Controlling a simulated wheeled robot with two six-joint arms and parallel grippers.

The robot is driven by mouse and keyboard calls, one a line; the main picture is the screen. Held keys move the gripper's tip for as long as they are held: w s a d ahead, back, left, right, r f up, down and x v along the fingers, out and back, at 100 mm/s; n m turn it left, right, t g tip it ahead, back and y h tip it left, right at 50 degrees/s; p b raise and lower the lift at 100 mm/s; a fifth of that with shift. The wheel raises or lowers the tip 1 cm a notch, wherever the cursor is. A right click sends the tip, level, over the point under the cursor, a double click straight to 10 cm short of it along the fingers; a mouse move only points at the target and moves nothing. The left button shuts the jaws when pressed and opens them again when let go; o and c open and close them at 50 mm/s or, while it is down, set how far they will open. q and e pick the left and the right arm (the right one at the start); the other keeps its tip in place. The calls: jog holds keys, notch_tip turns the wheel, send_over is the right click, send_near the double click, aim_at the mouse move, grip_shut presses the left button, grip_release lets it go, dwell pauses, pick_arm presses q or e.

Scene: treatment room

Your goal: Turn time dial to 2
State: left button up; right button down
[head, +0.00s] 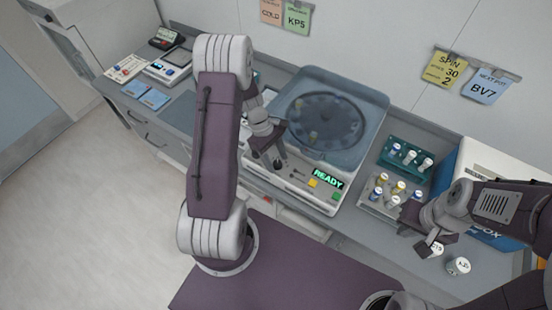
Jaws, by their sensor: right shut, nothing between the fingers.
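A centrifuge (345,163) with a clear lid over a dark round rotor (325,112) stands on the counter. Its sloped front panel (290,190) carries a lit READY display (328,179), a yellow button (313,183) and a green button (336,195). My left gripper (278,164) points down at the left part of this panel. A time dial cannot be made out; the gripper covers that part. I cannot tell whether its fingers touch anything. My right gripper (425,246) is shut and empty, beside the vial rack on the right.
A yellow note (445,68) reads SPIN, 30 and 2; a blue note (484,86) reads BV7. A teal rack (407,158) and a grey rack (375,207) hold vials. Loose vials (458,266) stand near my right gripper. Small devices (168,65) stand at the left.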

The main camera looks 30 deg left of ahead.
pick_arm(q)
jog(key=b+v, duration=0.1)
jog(key=v, duration=0.8)
